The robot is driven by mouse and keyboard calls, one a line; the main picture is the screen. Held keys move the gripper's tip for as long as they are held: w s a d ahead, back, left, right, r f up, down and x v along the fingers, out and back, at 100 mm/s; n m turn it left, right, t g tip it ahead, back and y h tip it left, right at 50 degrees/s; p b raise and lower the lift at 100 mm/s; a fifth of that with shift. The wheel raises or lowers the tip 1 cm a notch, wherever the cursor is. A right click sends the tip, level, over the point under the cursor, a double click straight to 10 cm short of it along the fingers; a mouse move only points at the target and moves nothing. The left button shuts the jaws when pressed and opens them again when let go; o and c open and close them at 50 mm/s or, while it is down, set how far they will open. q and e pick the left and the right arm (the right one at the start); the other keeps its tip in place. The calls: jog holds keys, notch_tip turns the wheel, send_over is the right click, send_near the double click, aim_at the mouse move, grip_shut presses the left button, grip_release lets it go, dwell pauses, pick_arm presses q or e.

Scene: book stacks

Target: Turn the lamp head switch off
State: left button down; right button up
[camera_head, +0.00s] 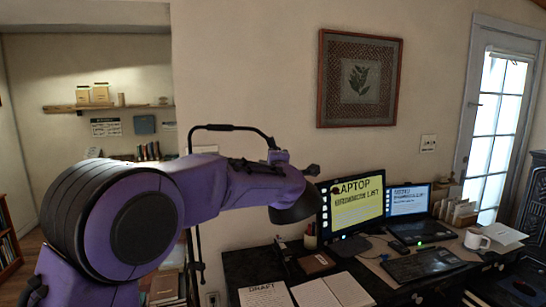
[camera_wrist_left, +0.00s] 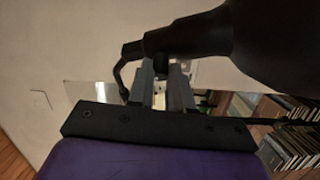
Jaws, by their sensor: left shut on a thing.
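The black lamp head (camera_head: 297,207) hangs from a thin curved neck (camera_head: 240,127) and is partly behind my purple left arm in the head view. In the left wrist view, its dark cone-shaped shade (camera_wrist_left: 265,45) fills the upper right. My left gripper (camera_wrist_left: 160,75) has its grey fingers up at the narrow rear part of the lamp head and is shut on it. The switch itself cannot be made out between the fingers. In the head view the fingertips are hidden behind my wrist. My right gripper is in neither view.
A dark desk (camera_head: 245,262) holds a monitor (camera_head: 357,203), a laptop (camera_head: 408,200), a keyboard (camera_head: 424,264), a white mug (camera_head: 476,239) and open papers. A framed picture (camera_head: 359,79) hangs on the wall. A wall shelf (camera_head: 120,107) is at the left.

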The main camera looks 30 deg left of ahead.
pick_arm(q)
jog(key=shift+r+n, duration=0.25)
jog(key=shift+n, duration=0.15)
jog(key=c, duration=1)
grip_release()
jog(key=shift+f, duration=0.1)
jog(key=shift+p+v, duration=1)
jog(key=shift+v, duration=4.3)
